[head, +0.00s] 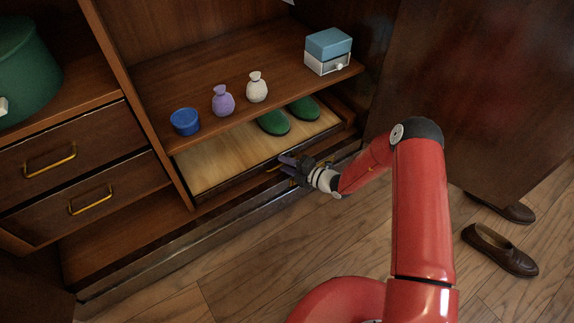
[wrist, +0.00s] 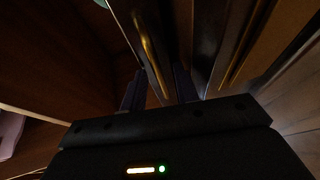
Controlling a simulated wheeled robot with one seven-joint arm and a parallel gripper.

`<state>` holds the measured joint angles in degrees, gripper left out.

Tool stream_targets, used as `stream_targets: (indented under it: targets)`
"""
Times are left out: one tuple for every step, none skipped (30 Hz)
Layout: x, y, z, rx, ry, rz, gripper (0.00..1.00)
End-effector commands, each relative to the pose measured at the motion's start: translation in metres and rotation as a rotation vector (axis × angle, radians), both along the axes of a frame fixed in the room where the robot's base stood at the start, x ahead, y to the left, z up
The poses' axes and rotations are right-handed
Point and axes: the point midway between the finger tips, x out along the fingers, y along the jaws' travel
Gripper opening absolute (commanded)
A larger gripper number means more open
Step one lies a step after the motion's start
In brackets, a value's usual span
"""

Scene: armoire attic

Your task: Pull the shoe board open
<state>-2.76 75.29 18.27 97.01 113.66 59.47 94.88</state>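The shoe board (head: 225,160) is a pale wooden pull-out under the shelf of the armoire, with green slippers (head: 272,122) on its far right part. It shows partly slid out from beneath the shelf. A brass handle (wrist: 146,42) is on its dark front edge; in the head view my gripper mostly hides it. My gripper (head: 287,164) is at that front edge. In the wrist view its two fingers (wrist: 160,88) are apart, with the front edge and the lower end of the handle between them. I cannot tell whether either finger touches the handle.
The shelf above holds a blue cup (head: 185,122), a purple pouch (head: 222,101), a white pouch (head: 257,87) and a small blue-topped box (head: 328,51). Drawers (head: 75,180) are at left. An armoire door (head: 480,90) stands at right, near brown shoes (head: 500,250). The floor in front is clear.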

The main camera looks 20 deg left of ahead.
Motion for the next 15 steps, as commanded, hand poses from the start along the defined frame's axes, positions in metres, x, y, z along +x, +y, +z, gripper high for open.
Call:
stream_targets:
  targets:
    - [-0.0001,-0.0002,0.0000,0.000,0.000,0.000,0.30]
    - [0.0000,-0.0002,0.0000,0.000,0.000,0.000,0.30]
    - [0.0000,-0.0003,0.0001,0.000,0.000,0.000,0.29]
    - [0.0000,-0.0003,0.0001,0.000,0.000,0.000,0.25]
    - [0.0000,-0.0003,0.0001,0.000,0.000,0.000,0.21]
    - [0.0000,-0.0003,0.0001,0.000,0.000,0.000,0.16]
    - [0.0000,-0.0004,0.0003,0.000,0.000,0.000,0.12]
    - [0.0000,-0.0004,0.0003,0.000,0.000,0.000,0.08]
    - [0.0000,-0.0004,0.0003,0.000,-0.001,0.000,0.03]
    - [0.0000,-0.0004,0.0003,0.000,0.000,0.000,0.00]
    - [0.0000,-0.0004,0.0003,0.000,0.000,0.000,0.00]
    - [0.0000,-0.0005,0.0002,0.000,-0.001,0.000,0.00]
    - [0.0000,-0.0005,0.0002,0.000,0.000,0.000,0.00]
    - [0.0000,-0.0005,0.0002,0.000,-0.001,0.000,0.00]
    - [0.0000,-0.0005,0.0002,0.000,-0.001,0.000,0.00]
